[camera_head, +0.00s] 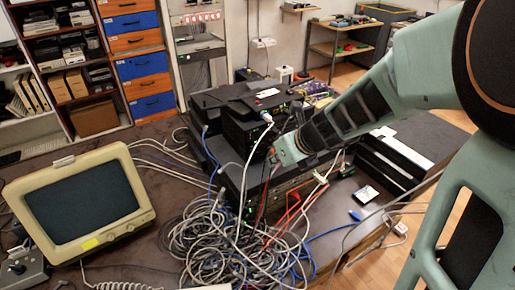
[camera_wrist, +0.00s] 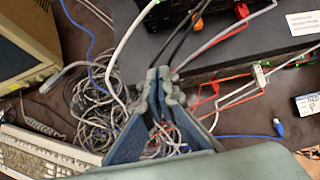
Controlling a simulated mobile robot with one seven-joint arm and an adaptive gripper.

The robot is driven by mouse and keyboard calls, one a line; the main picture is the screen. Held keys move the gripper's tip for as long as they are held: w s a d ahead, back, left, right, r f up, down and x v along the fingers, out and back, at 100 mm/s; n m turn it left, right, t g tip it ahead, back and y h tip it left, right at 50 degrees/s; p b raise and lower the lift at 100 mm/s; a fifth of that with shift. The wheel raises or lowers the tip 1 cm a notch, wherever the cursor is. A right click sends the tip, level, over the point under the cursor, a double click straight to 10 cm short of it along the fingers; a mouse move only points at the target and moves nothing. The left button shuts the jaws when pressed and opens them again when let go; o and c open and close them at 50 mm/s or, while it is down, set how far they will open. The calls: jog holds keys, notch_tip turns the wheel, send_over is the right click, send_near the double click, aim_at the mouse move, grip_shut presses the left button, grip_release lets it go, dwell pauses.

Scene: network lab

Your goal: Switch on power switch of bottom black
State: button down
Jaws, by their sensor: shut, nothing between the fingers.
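A stack of black network devices stands on the desk. The bottom black device (camera_head: 292,180) is wide and low, with its front toward the cable pile and a small green light at its left end. In the wrist view its top (camera_wrist: 245,48) lies beyond my fingertips. A smaller black device (camera_head: 243,130) sits on it, with a white-plugged cable in its front. My gripper (camera_head: 277,156) is at the front of the stack; in the wrist view its fingers (camera_wrist: 166,78) are shut and empty, close to the device's front edge. I cannot make out the power switch; contact is unclear.
A tangle of grey cables (camera_head: 215,240) lies before the stack, with red and blue cables to its right. An old beige monitor (camera_head: 130,165) stands at left, a keyboard (camera_wrist: 45,150) in front. Another black box (camera_head: 375,165) is at right, near the desk edge.

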aim_at(252, 159)
jog(key=b+x, duration=0.3)
jog(key=x, duration=0.7)
jog(key=shift+s+f, duration=0.1)
jog(key=shift+f, duration=0.05)
jog(key=shift+w+a+p, duration=0.4)
jog(key=shift+w+a, duration=0.25)
jog(key=shift+w, duration=0.3)
jog(key=shift+w+a+p, duration=0.3)
jog(key=shift+w+a, duration=0.2)
jog(key=shift+w, duration=0.3)
jog(key=shift+f+b, duration=0.2)
jog(key=shift+b, duration=0.15)
jog(key=shift+f+b, duration=0.15)
jog(key=shift+b, duration=0.3)
jog(key=b, duration=0.3)
jog(key=shift+w+f+t, duration=0.1)
jog(key=shift+w+t, duration=0.05)
jog(key=shift+t, duration=0.15)
jog(key=shift+w+a+r+p, duration=0.1)
jog(key=shift+a+r+p, duration=0.05)
jog(key=shift+r+p, duration=1.15)
jog(key=shift+f, duration=0.15)
